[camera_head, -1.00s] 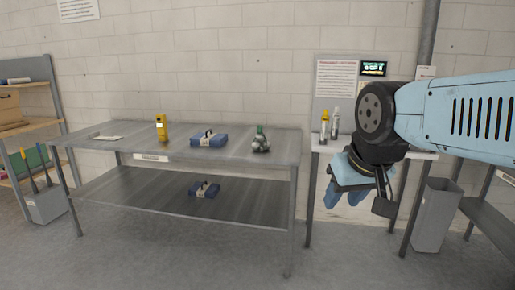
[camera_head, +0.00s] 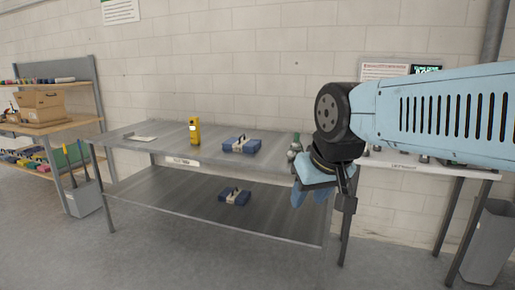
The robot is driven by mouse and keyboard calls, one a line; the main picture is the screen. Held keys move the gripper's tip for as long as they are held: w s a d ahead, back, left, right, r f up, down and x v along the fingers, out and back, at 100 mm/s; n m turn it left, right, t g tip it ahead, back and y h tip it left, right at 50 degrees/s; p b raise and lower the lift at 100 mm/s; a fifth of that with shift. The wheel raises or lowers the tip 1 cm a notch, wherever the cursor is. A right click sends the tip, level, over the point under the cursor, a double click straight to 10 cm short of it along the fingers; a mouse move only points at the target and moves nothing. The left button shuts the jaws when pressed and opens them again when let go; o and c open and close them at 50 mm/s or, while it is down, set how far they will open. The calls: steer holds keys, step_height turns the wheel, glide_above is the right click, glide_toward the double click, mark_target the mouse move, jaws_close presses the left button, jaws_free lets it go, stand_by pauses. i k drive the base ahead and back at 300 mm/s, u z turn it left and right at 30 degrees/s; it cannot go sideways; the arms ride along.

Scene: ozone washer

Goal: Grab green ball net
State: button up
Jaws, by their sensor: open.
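The green-topped ball net (camera_head: 294,145) stands on the upper shelf of the metal table (camera_head: 168,149), near its right end. It holds grey balls and is partly hidden behind my arm. My gripper (camera_head: 312,196) hangs at the end of my light blue arm, in front of the table's right end and lower in the picture than the net. Its blue fingers point down, with nothing seen between them. It is apart from the net as far as I can see.
A yellow device (camera_head: 194,131) and a blue case (camera_head: 241,146) stand on the upper shelf. Another blue case (camera_head: 234,197) lies on the lower shelf. A grey bin (camera_head: 488,245) is at the far right, and a wooden shelf unit (camera_head: 60,128) at the left. The front floor is clear.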

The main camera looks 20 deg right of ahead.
mark_target(297, 146)
steer(key=u, duration=0.35)
steer(key=i, duration=2)
steer(key=z, duration=0.5)
